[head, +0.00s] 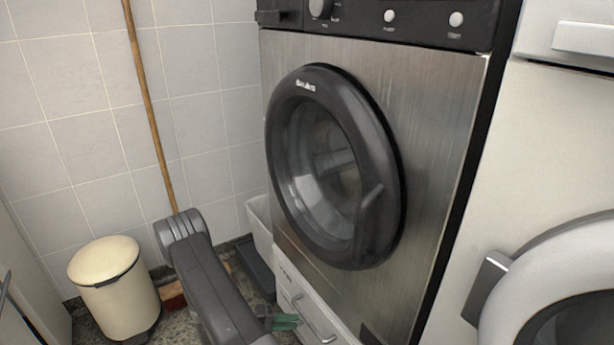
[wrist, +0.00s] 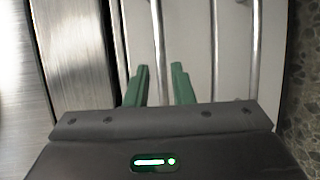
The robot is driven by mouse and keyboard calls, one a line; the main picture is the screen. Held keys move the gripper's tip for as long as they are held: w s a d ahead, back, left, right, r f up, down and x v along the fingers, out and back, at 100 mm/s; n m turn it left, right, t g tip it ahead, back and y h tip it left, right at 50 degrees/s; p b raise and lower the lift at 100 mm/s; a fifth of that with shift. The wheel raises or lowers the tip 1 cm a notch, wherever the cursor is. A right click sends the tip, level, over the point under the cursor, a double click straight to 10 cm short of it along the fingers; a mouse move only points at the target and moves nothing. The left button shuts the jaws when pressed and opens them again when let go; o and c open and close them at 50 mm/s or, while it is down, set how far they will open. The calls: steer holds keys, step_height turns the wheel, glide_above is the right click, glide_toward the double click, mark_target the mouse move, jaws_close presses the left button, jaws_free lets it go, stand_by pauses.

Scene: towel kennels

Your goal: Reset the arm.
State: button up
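My gripper (head: 286,321) is low in the head view, in front of the white drawer (head: 290,284) under the steel washing machine (head: 430,130). In the wrist view its two green fingers (wrist: 162,72) stand apart with a gap between them. A metal bar (wrist: 157,35) lines up with that gap; I cannot tell whether it lies between the fingers or beyond them. Nothing is visibly gripped. In the head view the drawer handle (head: 313,318) is just right of the fingertips. My arm hides part of the floor and drawer area.
A cream bin (head: 114,285) stands at the lower left by the tiled wall. A wooden pole (head: 150,105) leans in the corner. A white machine (head: 560,140) with a round door is at the right. The steel machine's round door (head: 385,150) is closed.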

steer(key=p+v, duration=0.1)
steer(key=v, duration=0.6)
steer(key=b+x, duration=0.3)
steer(key=x, duration=1.1)
steer(key=shift+s+f, duration=0.1)
steer(key=s+p+v, duration=0.2)
steer(key=p+v, duration=0.2)
steer(key=v, duration=1.4)
steer(key=s+n+t, duration=0.1)
steer(key=n+t, duration=0.1)
steer(key=n, duration=0.5)
steer(key=s+d+n+t, duration=0.1)
steer(key=n+t, duration=0.1)
steer(key=n, duration=0.5)
steer(key=s+d+r+n+t, duration=0.1)
steer(key=n+t, duration=0.2)
steer(key=n, duration=0.4)
steer(key=shift+d+n+y+b, duration=0.15)
steer(key=shift+n+y+b, duration=0.15)
steer(key=shift+b, duration=0.1)
